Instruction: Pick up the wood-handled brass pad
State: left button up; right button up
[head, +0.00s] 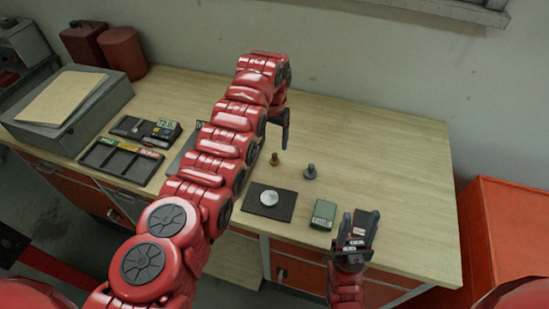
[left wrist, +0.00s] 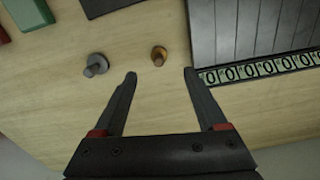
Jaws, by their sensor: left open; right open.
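The wood-handled brass pad (head: 275,159) stands on the bench near its middle. In the left wrist view the brass pad (left wrist: 158,56) lies between and just beyond the fingertips, not touched by them. My left gripper (head: 282,125) is open and empty above the bench, behind the pad in the head view; its fingers show wide apart in the left wrist view (left wrist: 160,74). My right gripper (head: 356,222) is open and empty at the front right edge of the bench.
A grey knobbed pad (head: 310,172) stands right of the brass one. A dark mat (head: 255,208) with a pale disc (head: 269,198) and a green meter (head: 323,213) lie in front. A slotted grey panel with a row of zeros (left wrist: 265,68) lies close by.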

aim_at(275, 154)
pick_arm(q)
notch_tip(275, 154, down, 4)
jog(key=shift+r+b, duration=0.2)
jog(key=shift+b, duration=0.15)
notch_tip(275, 154, down, 5)
jog(key=b, duration=0.4)
jog(key=shift+w+d+f+b, duration=0.1)
jog(key=shift+d+b, duration=0.05)
jog(key=shift+b, duration=0.25)
jog(key=shift+r, duration=0.2)
jog(key=shift+c, duration=1.2)
grip_shut()
